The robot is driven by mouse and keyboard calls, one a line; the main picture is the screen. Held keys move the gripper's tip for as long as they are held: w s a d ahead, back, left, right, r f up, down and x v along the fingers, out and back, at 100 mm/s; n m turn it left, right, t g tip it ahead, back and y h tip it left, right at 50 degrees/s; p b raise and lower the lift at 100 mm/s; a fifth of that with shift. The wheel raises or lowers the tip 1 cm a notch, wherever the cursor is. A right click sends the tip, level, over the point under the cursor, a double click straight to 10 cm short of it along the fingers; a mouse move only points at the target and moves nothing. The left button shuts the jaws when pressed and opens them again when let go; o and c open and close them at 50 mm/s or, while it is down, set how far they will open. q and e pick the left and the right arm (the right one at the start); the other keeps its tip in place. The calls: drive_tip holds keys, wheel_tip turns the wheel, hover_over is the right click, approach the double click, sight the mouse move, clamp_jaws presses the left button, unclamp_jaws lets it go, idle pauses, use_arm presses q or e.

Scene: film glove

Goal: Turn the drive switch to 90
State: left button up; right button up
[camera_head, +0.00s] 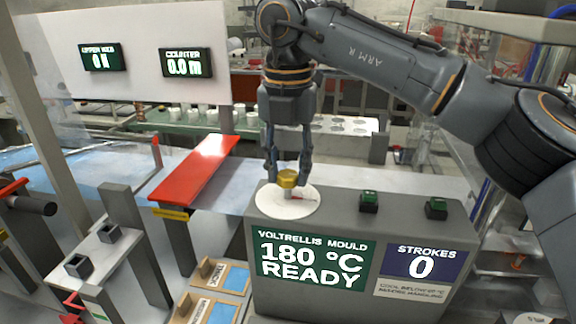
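What looks like the drive switch is a yellow knob (288,178) over a round white dial (277,207) on top of the grey machine box. A small red mark shows on the dial near the knob; no angle figures are readable. My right gripper (289,183) points straight down over the dial. Its two fingers stand on either side of the yellow knob and appear to touch it. The knob's sides are partly hidden by the fingers. My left gripper is not in view.
The box front has a green panel (311,262) reading "VOLTRELLIS MOULD 180 °C READY" and a blue panel (422,264) reading "STROKES 0". Two dark buttons with green tops (369,201) (436,208) stand right of the dial. A red sloped plate (198,168) lies to the left.

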sight(288, 173)
drive_tip(key=o, duration=0.4)
wheel_tip(288, 173, up, 12)
idle(0.5)
